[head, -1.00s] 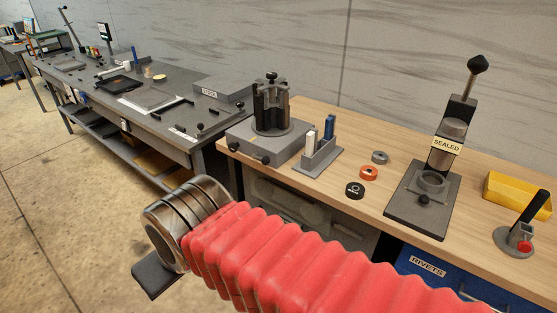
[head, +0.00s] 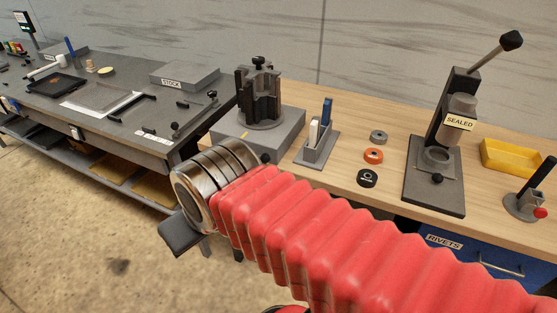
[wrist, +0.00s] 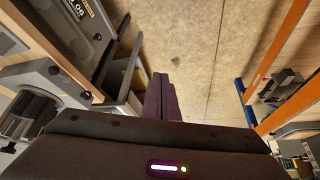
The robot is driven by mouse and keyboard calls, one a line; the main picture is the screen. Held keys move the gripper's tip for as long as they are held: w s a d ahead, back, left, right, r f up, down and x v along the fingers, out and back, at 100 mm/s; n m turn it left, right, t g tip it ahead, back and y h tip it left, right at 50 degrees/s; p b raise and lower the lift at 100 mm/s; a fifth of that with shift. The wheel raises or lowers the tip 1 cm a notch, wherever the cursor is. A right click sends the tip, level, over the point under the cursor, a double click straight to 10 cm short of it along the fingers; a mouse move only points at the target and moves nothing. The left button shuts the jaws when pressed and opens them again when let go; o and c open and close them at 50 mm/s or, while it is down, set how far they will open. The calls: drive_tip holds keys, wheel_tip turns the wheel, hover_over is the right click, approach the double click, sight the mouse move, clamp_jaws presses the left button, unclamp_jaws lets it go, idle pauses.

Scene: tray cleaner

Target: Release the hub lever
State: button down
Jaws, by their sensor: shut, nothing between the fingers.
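A grey block fixture (head: 258,133) on the wooden bench carries a round hub (head: 260,97) with dark upright posts and a dark knob on top. Its front is partly hidden by my arm's wrist, and I cannot make out a separate lever on it. My gripper (head: 182,235) hangs in front of and below the bench, apart from the fixture; only a dark part shows in the head view. In the wrist view my gripper (wrist: 160,80) has its fingers together, empty, above bare floor.
The wooden bench also holds a white-and-blue holder (head: 317,148), several rings, a press (head: 436,180) marked SEALED with a long raised handle, a yellow bin (head: 511,157) and a small black-handled device (head: 525,205). A grey table (head: 150,120) stands left. Open floor (head: 90,240) lies before it.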

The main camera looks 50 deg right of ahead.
idle(0.4)
drive_tip(key=m+t+y, duration=0.3)
drive_tip(key=m+t, duration=0.1)
drive_tip(key=m, duration=2.6)
approach(277, 163)
drive_tip(key=s+a+r, duration=0.1)
drive_tip(key=a+r, duration=0.1)
drive_tip(key=shift+s+d+f, duration=0.1)
drive_tip(key=shift+s+f, duration=0.05)
drive_tip(key=shift+s, duration=0.05)
drive_tip(key=shift+w, duration=0.1)
drive_tip(key=shift+x, duration=4.95)
